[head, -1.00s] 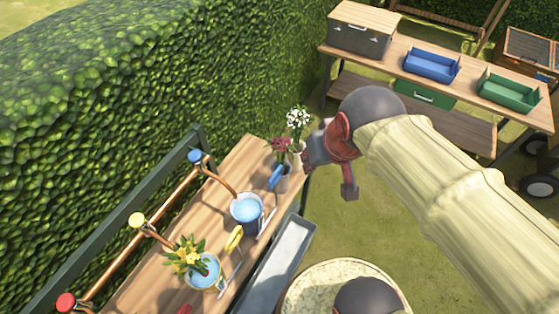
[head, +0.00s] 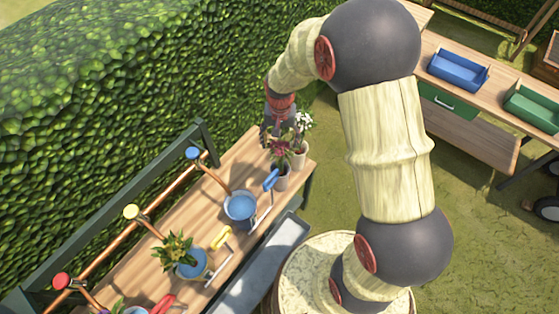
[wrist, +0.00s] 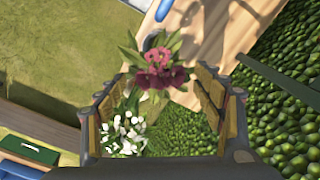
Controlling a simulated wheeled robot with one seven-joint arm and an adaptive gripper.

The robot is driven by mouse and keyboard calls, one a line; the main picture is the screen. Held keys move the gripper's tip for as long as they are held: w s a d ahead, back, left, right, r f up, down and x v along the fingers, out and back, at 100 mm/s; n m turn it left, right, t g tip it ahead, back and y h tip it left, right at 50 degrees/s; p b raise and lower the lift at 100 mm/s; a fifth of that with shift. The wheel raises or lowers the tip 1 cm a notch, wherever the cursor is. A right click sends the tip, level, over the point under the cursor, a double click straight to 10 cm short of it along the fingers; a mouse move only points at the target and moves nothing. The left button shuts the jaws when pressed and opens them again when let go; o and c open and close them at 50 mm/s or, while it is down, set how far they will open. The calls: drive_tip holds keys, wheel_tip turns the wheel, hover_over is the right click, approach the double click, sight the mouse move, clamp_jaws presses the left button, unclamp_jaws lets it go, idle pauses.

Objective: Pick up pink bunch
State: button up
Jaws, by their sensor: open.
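The pink bunch (head: 281,150) stands in a small pot at the far end of the wooden bench, dark pink flowers with green leaves. In the wrist view the pink bunch (wrist: 160,72) shows between and just beyond my fingertips. My gripper (head: 270,134) is open above and beside it, fingers pointing down. In the wrist view my gripper (wrist: 160,85) has its fingers wide apart with nothing held. I cannot tell whether a finger touches the leaves.
A white bunch (head: 303,122) stands close beside the pink one and shows low between my fingers in the wrist view (wrist: 124,135). The hedge (head: 120,90) rises behind.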

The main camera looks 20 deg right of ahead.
drive_tip(key=shift+w+f, duration=0.25)
drive_tip(key=shift+f, duration=0.75)
drive_tip(key=b, duration=0.1)
hover_over(280, 166)
drive_tip(key=w, duration=0.1)
drive_tip(key=f, duration=0.7)
drive_tip(key=shift+w+d+f, duration=0.1)
drive_tip(key=shift+d+f, duration=0.1)
drive_tip(key=shift+f, duration=0.05)
drive_tip(key=shift+c, duration=0.4)
clamp_jaws()
